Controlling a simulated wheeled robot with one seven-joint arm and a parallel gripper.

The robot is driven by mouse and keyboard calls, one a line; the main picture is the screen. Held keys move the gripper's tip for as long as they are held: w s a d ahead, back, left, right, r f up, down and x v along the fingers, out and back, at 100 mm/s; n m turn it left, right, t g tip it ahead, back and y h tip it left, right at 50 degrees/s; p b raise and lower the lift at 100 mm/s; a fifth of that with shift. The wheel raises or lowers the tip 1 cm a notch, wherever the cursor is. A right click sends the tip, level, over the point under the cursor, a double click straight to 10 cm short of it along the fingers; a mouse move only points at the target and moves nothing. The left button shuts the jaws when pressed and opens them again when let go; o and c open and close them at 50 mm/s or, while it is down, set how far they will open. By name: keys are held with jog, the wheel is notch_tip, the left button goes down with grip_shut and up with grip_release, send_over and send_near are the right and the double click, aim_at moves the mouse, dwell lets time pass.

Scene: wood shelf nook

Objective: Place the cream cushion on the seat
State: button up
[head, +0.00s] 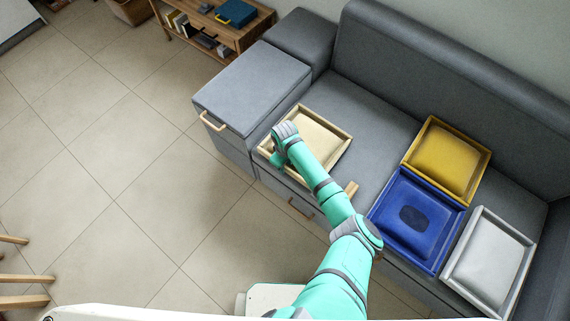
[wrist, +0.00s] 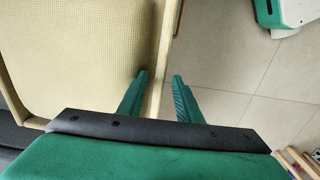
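The cream cushion (head: 322,138) is a padded square with a raised pale rim. In the head view it lies flat at the left end of the grey sofa seat (head: 372,118), close to the front edge. I cannot tell whether its whole underside touches the seat. My gripper (head: 278,158) is at its front left rim, partly hidden by my arm. In the wrist view the cream cushion (wrist: 85,50) fills the upper left. My gripper's green fingers (wrist: 160,88) stand apart on either side of its rim, with a visible gap on the outer side.
Yellow (head: 445,160), blue (head: 410,225) and light grey (head: 490,262) rimmed cushions lie on the right of the seat. A grey cabinet (head: 250,85) with a handle stands left of the cream cushion. A wooden shelf (head: 245,35) is behind.

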notch_tip(320, 180, up, 11)
jog(key=s+a+r+m+t+y, duration=0.1)
jog(key=a+r+m+t+y, duration=0.3)
jog(key=a, duration=1)
jog(key=s+a+r+m+t+y, duration=0.2)
jog(key=a+r+t+y, duration=0.3)
jog(key=a, duration=0.9)
jog(key=s+d+r+m+t+h, duration=0.2)
jog(key=s+d+m+t+h, duration=0.35)
jog(key=s+d, duration=1.25)
jog(key=s+d+r+h, duration=0.3)
jog(key=s+d+r, duration=0.6)
jog(key=s, duration=0.5)
jog(key=d, duration=0.2)
jog(key=shift+s+d+n+t, duration=0.15)
jog(key=shift+d+n+t, duration=0.15)
jog(key=shift+n+t, duration=0.05)
